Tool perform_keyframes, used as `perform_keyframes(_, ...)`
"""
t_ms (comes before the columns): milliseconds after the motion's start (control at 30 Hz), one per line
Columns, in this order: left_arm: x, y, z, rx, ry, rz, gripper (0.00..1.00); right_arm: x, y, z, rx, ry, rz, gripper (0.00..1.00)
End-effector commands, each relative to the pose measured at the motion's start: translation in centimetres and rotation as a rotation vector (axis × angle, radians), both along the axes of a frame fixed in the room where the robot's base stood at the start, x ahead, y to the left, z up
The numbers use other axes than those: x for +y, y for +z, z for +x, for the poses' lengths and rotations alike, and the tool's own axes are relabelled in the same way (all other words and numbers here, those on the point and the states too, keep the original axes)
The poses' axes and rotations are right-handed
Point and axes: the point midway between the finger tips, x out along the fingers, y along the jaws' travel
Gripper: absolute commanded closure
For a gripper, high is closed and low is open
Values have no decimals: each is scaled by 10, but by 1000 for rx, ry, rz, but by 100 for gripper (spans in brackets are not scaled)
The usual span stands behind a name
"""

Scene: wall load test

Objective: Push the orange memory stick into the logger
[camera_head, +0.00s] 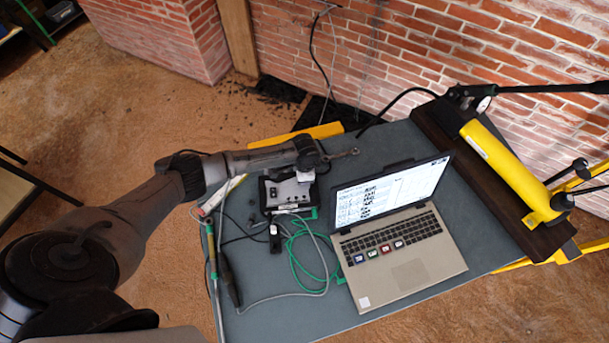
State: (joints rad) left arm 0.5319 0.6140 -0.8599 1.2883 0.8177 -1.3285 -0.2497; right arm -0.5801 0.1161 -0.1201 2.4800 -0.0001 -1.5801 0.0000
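The likely logger (286,194) is a black box with a grey top panel on the left part of the grey table. Cables run from its front edge. My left arm reaches in from the left, and its gripper (312,160) is over the box's far edge, hiding part of it. The fingers are too small and dark to show whether they are open or shut. A small white part shows just below the gripper, and a thin metal piece points right from it. I cannot make out an orange memory stick. My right gripper is not in view.
An open laptop (408,272) stands right of the box. A green cable (303,262) and grey cables lie between them. A yellow cylinder (505,170) on a dark beam (465,165) lines the table's right side. A brick wall (420,50) rises behind.

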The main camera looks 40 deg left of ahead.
Motion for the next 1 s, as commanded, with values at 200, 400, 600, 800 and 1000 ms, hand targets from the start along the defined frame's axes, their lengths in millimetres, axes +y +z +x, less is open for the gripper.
perform_keyframes(200,0,-1,0,1,0,1,100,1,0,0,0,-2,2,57)
perform_keyframes(400,0,-1,0,1,0,1,73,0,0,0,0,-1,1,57)
perform_keyframes(600,0,0,0,1,0,1,54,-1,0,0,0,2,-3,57)
perform_keyframes(800,0,0,0,0,0,0,56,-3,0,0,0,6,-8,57)
perform_keyframes(1000,0,0,0,0,0,0,70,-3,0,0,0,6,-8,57)
